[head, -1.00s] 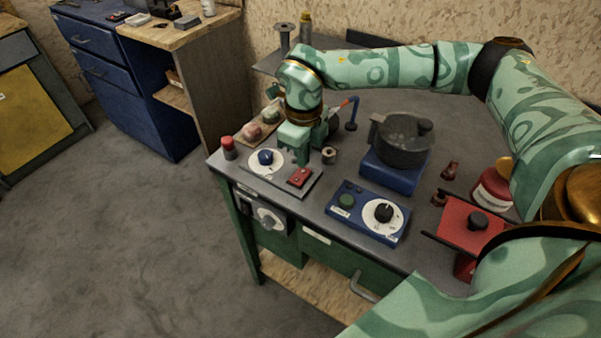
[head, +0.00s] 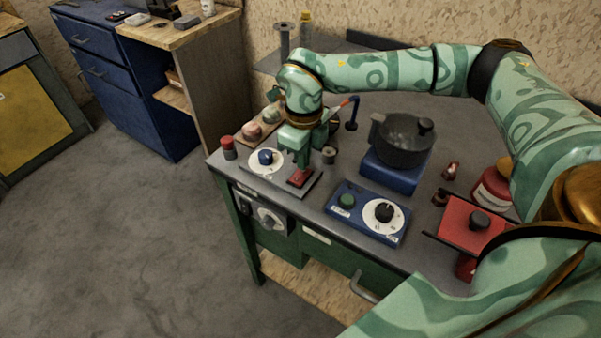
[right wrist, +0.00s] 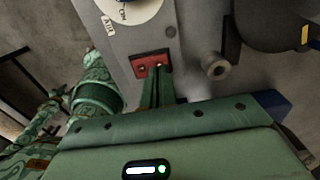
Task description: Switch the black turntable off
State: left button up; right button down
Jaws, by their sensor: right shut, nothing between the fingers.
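A grey control plate (head: 312,186) lies at the bench's left front, with a blue knob (head: 266,157) on a white dial and a red rocker switch (head: 299,178). My right gripper (head: 303,167) is shut and empty, pointing down at the red switch. In the right wrist view its fingertips (right wrist: 158,72) overlap the near edge of the red switch (right wrist: 149,63); whether they press it cannot be told. A dark round drum (head: 402,145) sits on a blue base behind; I cannot tell whether it is the black turntable. My left gripper is not in view.
A blue control box (head: 366,227) with a green button and black knob stands right of the plate. A red-capped cylinder (head: 228,148) stands at the left corner. A small metal spool (head: 329,155) is close to my gripper. A red box (head: 468,222) is farther right.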

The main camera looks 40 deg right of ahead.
jog(key=shift+f, duration=0.7)
dwell(0.3)
notch_tip(320, 180, up, 7)
jog(key=p, duration=0.6)
jog(key=shift+r, duration=0.1)
dwell(0.4)
